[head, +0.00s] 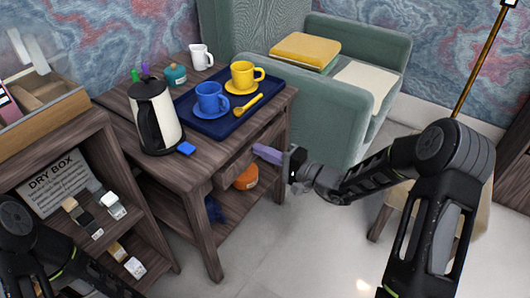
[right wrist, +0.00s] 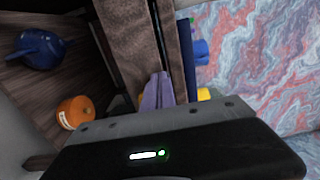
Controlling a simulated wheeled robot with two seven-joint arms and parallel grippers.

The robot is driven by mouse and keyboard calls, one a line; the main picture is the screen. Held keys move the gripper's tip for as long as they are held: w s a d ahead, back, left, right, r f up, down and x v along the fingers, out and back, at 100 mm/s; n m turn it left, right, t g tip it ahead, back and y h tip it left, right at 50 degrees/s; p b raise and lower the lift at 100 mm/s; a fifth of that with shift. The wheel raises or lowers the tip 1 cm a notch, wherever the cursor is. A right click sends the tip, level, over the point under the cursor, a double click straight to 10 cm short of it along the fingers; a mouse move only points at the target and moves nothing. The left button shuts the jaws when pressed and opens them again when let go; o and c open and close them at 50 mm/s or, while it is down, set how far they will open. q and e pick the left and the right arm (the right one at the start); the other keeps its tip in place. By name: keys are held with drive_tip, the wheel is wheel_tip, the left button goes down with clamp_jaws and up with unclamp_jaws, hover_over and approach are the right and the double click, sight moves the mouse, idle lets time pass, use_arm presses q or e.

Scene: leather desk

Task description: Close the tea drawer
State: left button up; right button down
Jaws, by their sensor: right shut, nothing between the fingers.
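The tea drawer (head: 236,163) is a wooden drawer under the top of the dark wood tea table (head: 150,180). My right gripper (head: 268,154), with purple fingers, is shut and empty beside the drawer's front. In the right wrist view, the closed fingers (right wrist: 158,92) point at wooden boards with a dark gap between them. I cannot tell whether they touch the wood, or how far the drawer stands out. My left arm shows at the lower left of the head view, but its gripper is out of sight.
A blue tray (head: 222,127) with yellow and blue cups stands on the table, next to a kettle (head: 155,115). An orange pot (head: 246,178) and a blue teapot (right wrist: 40,48) sit on the lower shelf. A green armchair (head: 330,125) stands behind my right gripper.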

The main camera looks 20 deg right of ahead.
drive_tip(key=b+x, duration=0.2)
drive_tip(key=x, duration=0.1)
drive_tip(key=shift+w+a+f, duration=0.2)
drive_tip(key=shift+w+a, duration=0.05)
drive_tip(key=shift+w+a+r, duration=0.1)
drive_tip(key=shift+w+r, duration=0.05)
drive_tip(key=shift+w, duration=0.05)
drive_tip(key=shift+r, duration=0.2)
